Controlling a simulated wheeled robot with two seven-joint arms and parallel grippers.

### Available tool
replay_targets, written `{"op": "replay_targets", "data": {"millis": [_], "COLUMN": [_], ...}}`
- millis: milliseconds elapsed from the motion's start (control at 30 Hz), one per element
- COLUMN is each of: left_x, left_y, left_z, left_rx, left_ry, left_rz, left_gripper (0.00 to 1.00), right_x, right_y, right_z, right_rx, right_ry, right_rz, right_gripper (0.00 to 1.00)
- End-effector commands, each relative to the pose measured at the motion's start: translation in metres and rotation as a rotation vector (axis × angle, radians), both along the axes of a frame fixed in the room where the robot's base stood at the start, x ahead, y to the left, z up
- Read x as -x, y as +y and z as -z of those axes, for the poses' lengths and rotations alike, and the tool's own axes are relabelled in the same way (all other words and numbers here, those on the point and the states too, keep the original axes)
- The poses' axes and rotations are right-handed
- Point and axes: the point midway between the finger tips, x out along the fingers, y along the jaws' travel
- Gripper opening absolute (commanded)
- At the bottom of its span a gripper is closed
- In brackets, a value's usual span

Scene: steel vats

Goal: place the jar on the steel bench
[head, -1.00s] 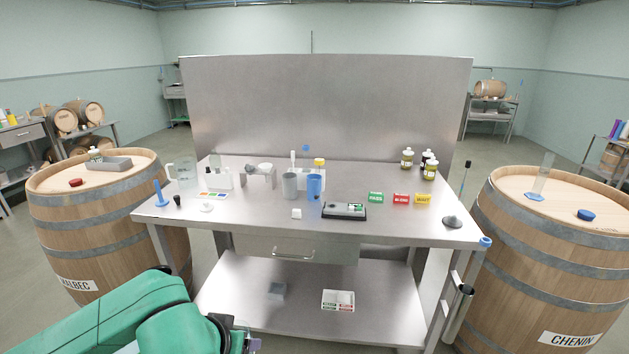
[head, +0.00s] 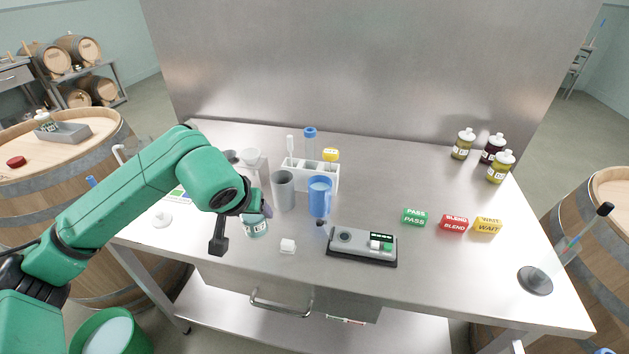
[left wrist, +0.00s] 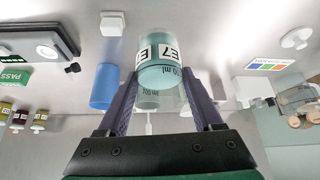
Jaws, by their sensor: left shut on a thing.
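The jar (head: 255,228) is a small clear container with teal contents and a white E7 label. It is over the front left part of the steel bench (head: 420,265). My left gripper (head: 260,211) is shut on the jar, reaching in from the left. In the left wrist view the jar (left wrist: 163,62) sits between the two dark fingers (left wrist: 160,88). I cannot tell if its base touches the bench top. My right gripper is not in view.
A grey cup (head: 283,192), a blue cup (head: 320,197) and a white rack (head: 328,178) stand behind and right of the jar. A small white block (head: 288,246) and a grey meter (head: 361,247) lie to its right.

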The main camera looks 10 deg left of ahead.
Motion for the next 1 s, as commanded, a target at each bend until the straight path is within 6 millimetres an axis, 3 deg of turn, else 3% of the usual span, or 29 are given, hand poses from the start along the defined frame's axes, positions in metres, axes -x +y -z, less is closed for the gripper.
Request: {"op": "replay_targets", "data": {"millis": [100, 300, 500, 600, 867, 1000], "left_x": [-0.023, -0.047, -0.052, -0.051, -0.050, -0.049], "left_y": [0.033, 0.092, 0.136, 0.148, 0.155, 0.155], "left_z": [-0.028, -0.079, -0.122, -0.134, -0.137, -0.111], "left_rx": [0.003, 0.003, 0.001, -0.001, -0.004, -0.007], "left_ry": [-0.007, -0.007, -0.004, -0.003, 0.000, 0.005], "left_rz": [-0.092, -0.251, -0.368, -0.399, -0.414, -0.414], "left_gripper": [0.00, 0.00, 0.00, 0.00, 0.00, 0.00], "right_x": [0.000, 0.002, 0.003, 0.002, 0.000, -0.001], "right_y": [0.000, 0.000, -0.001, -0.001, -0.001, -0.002], "right_z": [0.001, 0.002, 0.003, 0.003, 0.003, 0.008], "right_rx": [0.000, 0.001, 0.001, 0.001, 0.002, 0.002], "right_ry": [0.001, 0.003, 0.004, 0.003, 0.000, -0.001], "right_rz": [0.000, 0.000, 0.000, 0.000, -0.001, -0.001], "right_gripper": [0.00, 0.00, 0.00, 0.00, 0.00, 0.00]}}
